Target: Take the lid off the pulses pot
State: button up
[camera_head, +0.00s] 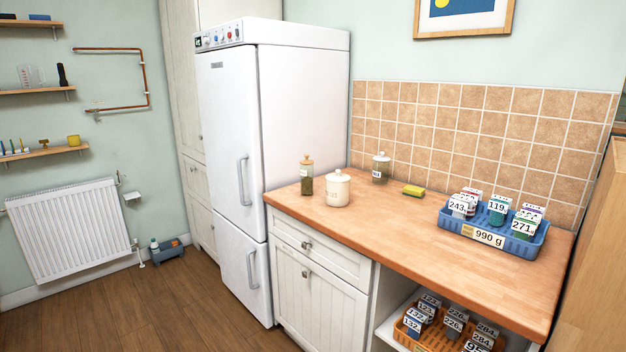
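Three lidded containers stand on the left part of the wooden counter (418,232). A cream pot (338,192) has its knobbed lid (338,176) on. To its left is a narrow glass jar (306,184) with dark greenish contents and a wooden lid (306,160). Behind and to the right is another jar (380,173), greyish, with a small label and a pale knobbed lid (381,157). I cannot read the labels, so I cannot tell which one is the pulses pot. My gripper is not in view.
A yellow-green sponge (413,190) lies right of the containers. A blue crate (484,237) of labelled cartons fills the counter's right part. An orange crate (437,343) sits on the shelf below. A tall white fridge (270,130) borders the counter's left. The floor (170,305) is largely clear.

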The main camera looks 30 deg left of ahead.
aim_at(338, 177)
jog(key=u, duration=2.35)
jog(key=i, duration=2.5)
jog(key=z, duration=2.55)
jog(key=i, duration=1)
